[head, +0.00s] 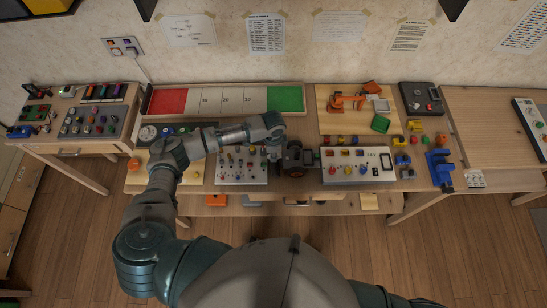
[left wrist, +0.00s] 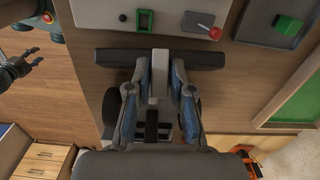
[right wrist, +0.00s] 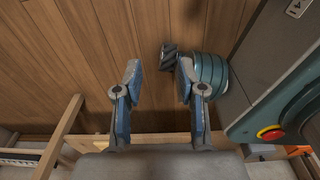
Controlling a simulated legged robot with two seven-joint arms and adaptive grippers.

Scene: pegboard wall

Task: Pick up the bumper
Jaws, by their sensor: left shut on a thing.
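The bumper is a long dark bar (left wrist: 205,60) with a light grey block at its middle, seen in the left wrist view. My left gripper (left wrist: 160,85) is shut on this grey block, with one finger on each side. Dark wheels (left wrist: 108,112) of a small vehicle show beyond the fingers. In the head view my left gripper (head: 292,152) is over the dark wheeled vehicle (head: 294,171) between two panels; the bumper is hard to make out there. My right gripper (right wrist: 158,80) is open and empty above the wooden floor in the right wrist view.
A grey button panel (head: 226,179) stands left of the vehicle and a white panel (head: 348,177) right of it. A red, white and green board (head: 232,100) lies behind. A blue clamp (head: 440,168) is at the right. The floor (head: 330,240) before the bench is clear.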

